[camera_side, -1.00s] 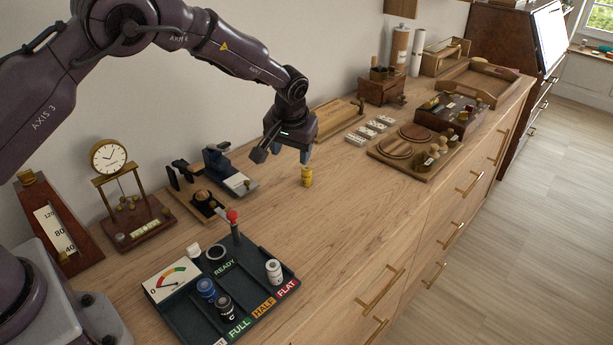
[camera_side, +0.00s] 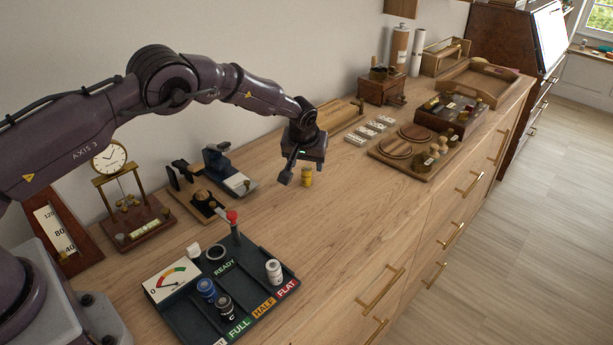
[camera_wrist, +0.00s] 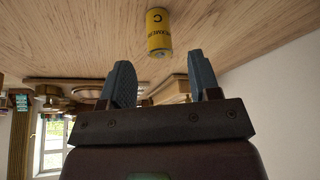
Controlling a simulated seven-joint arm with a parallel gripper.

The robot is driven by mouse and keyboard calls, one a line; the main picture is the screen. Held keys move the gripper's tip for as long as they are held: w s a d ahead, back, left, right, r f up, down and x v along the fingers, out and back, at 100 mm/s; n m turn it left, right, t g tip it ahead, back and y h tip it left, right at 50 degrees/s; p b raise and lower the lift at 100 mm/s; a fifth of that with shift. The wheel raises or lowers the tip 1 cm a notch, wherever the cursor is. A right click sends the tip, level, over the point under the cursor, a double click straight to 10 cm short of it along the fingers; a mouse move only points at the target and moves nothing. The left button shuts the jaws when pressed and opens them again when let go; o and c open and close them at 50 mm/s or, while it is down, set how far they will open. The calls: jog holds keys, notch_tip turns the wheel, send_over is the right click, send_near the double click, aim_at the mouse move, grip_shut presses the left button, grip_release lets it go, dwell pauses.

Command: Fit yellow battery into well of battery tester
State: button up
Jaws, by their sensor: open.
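The yellow battery (camera_side: 307,177) stands upright on the wooden counter, near the middle of the side view. It also shows in the wrist view (camera_wrist: 158,33), beyond the fingertips and roughly in line with the gap between them. My gripper (camera_side: 292,176) is beside the battery, tilted, open and empty; its two blue-grey fingers (camera_wrist: 162,80) are spread apart in the wrist view. The battery tester (camera_side: 262,257) lies at the front left. It has a dial, a round well (camera_side: 216,252) by the READY label, and a red-knobbed lever (camera_side: 233,217).
Blue (camera_side: 206,289), black (camera_side: 225,305) and white (camera_side: 274,271) batteries stand on the tester. A stapler-like blue device (camera_side: 222,165) and a clock (camera_side: 122,195) stand along the wall. A wooden board with discs (camera_side: 414,150) lies to the right. The counter between battery and tester is clear.

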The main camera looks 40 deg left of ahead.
aim_at(306, 176)
jog(key=shift+x, duration=1.45)
jog(key=shift+c, duration=0.5)
grip_shut()
